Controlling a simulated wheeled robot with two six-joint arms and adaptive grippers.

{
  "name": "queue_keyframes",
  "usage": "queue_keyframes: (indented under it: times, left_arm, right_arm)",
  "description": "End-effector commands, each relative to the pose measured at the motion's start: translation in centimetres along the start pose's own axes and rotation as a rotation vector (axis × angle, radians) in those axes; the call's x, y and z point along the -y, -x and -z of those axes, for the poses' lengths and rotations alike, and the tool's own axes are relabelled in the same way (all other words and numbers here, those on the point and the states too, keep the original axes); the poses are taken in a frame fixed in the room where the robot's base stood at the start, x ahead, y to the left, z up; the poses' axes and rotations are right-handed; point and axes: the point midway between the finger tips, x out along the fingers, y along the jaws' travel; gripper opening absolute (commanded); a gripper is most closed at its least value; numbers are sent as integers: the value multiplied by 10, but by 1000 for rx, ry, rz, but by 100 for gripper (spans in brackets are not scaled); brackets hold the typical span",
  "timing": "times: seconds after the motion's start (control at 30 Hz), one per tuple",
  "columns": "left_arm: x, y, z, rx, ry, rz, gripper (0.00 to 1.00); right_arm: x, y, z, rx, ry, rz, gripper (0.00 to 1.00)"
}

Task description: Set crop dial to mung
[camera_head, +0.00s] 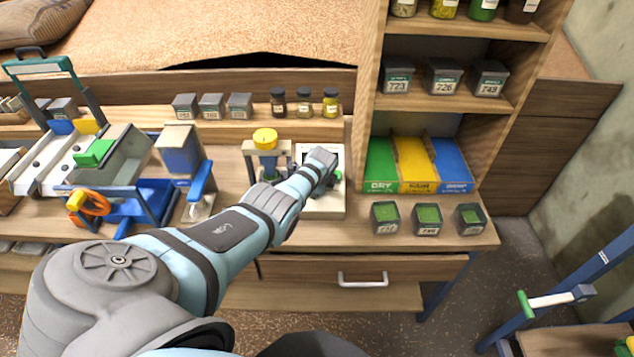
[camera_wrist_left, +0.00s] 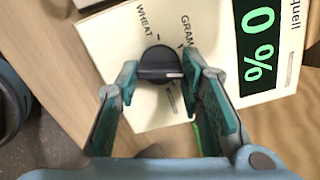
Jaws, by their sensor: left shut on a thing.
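The moisture meter is a pale box (camera_head: 322,205) on the bench in the head view, partly covered by my left arm. In the left wrist view its white face (camera_wrist_left: 110,45) carries a black round crop dial (camera_wrist_left: 160,66) with a raised grip bar and a white mark. WHEAT and GRAM are printed by the dial; a third label is hidden or unreadable. The green display (camera_wrist_left: 258,45) reads 0 %. My left gripper (camera_wrist_left: 159,76) has its teal fingers on both sides of the dial, shut on it. It also shows in the head view (camera_head: 325,175). My right gripper is not in view.
A yellow-topped press (camera_head: 265,150) stands close left of the meter. Green, yellow and blue bins (camera_head: 412,165) and several small sample boxes (camera_head: 427,218) stand to the right. Jars (camera_head: 304,103) line the ledge behind. A drawer handle (camera_head: 362,280) sticks out below the bench.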

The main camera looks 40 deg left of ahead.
Motion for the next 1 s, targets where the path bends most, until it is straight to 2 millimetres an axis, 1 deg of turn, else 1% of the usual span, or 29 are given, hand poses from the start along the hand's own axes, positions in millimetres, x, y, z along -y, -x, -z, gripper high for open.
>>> queue_keyframes:
  times: [0.03,0.3,0.77,0.8,0.87,0.9,0.93,1.0]
  left_arm:
    - [3,2,0,-2,-21,8,7]
    - [3,1,0,-1,-111,14,7]
    - [3,1,0,-1,-128,15,7]
    - [3,1,0,-1,-127,15,36]
    - [3,1,0,-1,-127,15,46]
    - [3,1,0,-1,-127,15,52]
    - [2,1,0,-1,-127,14,55]
    - [2,1,0,0,-127,13,55]
  right_arm:
    - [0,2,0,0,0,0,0]
    - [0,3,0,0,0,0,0]
    - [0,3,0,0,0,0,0]
    - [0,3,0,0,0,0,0]
    - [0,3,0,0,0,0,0]
    - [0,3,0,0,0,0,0]
    - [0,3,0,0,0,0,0]
    - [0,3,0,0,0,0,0]
